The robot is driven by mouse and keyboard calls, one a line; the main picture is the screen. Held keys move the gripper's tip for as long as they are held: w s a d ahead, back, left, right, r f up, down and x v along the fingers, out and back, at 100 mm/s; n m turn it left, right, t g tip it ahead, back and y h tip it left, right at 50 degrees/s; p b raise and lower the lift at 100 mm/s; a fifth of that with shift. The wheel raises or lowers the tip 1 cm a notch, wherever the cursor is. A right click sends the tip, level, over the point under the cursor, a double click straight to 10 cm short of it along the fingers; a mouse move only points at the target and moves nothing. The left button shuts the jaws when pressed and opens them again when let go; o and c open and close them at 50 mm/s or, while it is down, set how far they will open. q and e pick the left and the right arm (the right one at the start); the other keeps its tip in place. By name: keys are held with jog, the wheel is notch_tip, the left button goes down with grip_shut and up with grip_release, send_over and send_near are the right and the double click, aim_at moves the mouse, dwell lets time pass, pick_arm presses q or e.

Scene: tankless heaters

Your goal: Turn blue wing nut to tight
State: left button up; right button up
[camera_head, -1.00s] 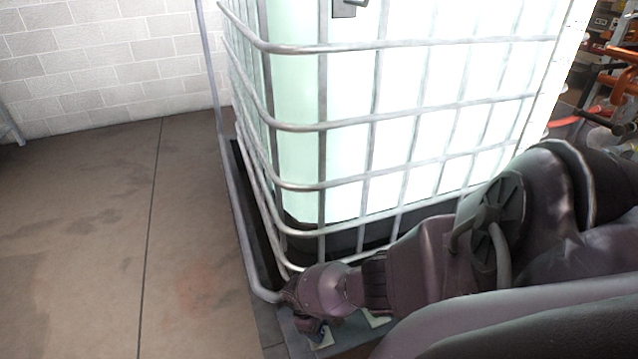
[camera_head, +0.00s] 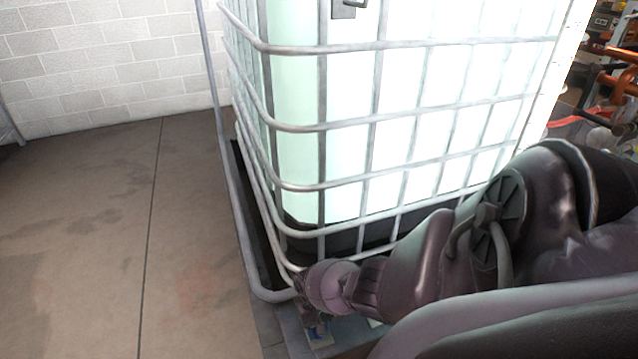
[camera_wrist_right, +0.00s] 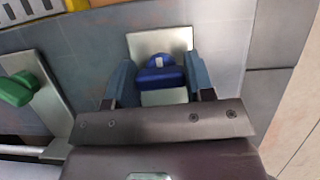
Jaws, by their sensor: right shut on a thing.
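The blue wing nut (camera_wrist_right: 161,77) sits on a pale square plate (camera_wrist_right: 160,42) on a grey panel in the right wrist view. My right gripper (camera_wrist_right: 161,80) has its two blue-grey fingers on either side of the nut and is shut on it. In the head view my right gripper (camera_head: 312,318) is low beside the caged tank's front corner, mostly hidden by my own wrist. I cannot make out the nut there. My left gripper is not in view.
A green wing nut (camera_wrist_right: 15,89) on another pale plate (camera_wrist_right: 38,84) lies left of the gripper in the wrist view. A large white tank (camera_head: 350,120) in a metal cage (camera_head: 320,187) stands close to my right arm. Open floor (camera_head: 90,230) is at left.

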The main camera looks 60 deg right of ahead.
jog(key=shift+w+m, duration=0.15)
jog(key=shift+m, duration=0.25)
jog(key=o, duration=0.9)
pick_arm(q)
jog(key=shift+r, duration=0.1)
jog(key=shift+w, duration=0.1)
pick_arm(e)
jog(key=shift+r, duration=0.15)
pick_arm(q)
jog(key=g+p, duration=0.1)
jog(key=p, duration=0.3)
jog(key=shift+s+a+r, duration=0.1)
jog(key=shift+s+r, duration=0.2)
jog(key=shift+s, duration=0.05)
pick_arm(e)
jog(key=v, duration=1)
jog(key=shift+d+r, duration=0.15)
jog(key=shift+r, duration=0.15)
